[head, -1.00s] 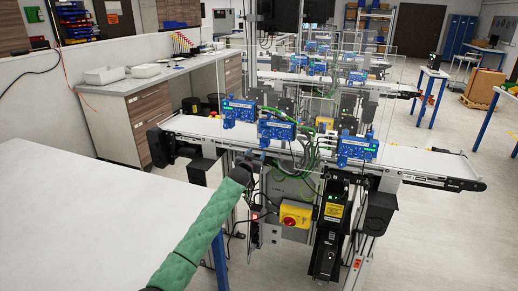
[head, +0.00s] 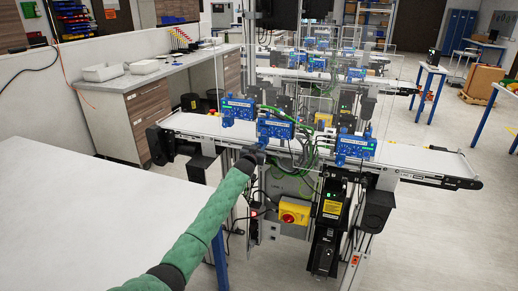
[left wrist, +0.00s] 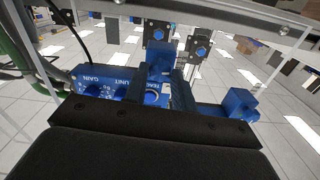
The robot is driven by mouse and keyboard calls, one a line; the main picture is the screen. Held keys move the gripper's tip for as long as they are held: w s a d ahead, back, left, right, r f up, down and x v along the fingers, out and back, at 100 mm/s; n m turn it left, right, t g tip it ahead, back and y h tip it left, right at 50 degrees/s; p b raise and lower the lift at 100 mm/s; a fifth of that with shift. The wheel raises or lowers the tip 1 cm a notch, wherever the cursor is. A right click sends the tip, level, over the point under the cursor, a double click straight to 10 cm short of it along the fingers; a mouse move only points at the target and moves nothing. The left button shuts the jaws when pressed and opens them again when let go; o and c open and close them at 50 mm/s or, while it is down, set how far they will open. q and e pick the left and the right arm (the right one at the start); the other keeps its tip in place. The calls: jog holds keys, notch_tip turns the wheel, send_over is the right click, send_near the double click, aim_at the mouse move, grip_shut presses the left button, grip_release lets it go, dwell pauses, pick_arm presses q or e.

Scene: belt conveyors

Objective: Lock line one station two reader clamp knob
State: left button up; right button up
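Several blue reader units stand along the nearest conveyor (head: 420,160) in the head view. The middle one (head: 276,129) is just above and right of my left gripper (head: 254,155), which is small and dark there. In the left wrist view a blue reader unit (left wrist: 100,80) with upside-down lettering lies close ahead. The two dark fingers of my left gripper (left wrist: 164,80) stand apart, with a round blue knob (left wrist: 153,97) showing between them. I cannot tell whether they touch it. My right gripper is not in view.
A white table (head: 80,215) fills the lower left. A yellow box with a red switch (head: 294,211) hangs below the conveyor. Green cables (head: 307,145) run beside the middle reader. Clear panels and a second conveyor (head: 340,83) stand behind.

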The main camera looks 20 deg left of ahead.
pick_arm(q)
jog(key=shift+c, duration=1.3)
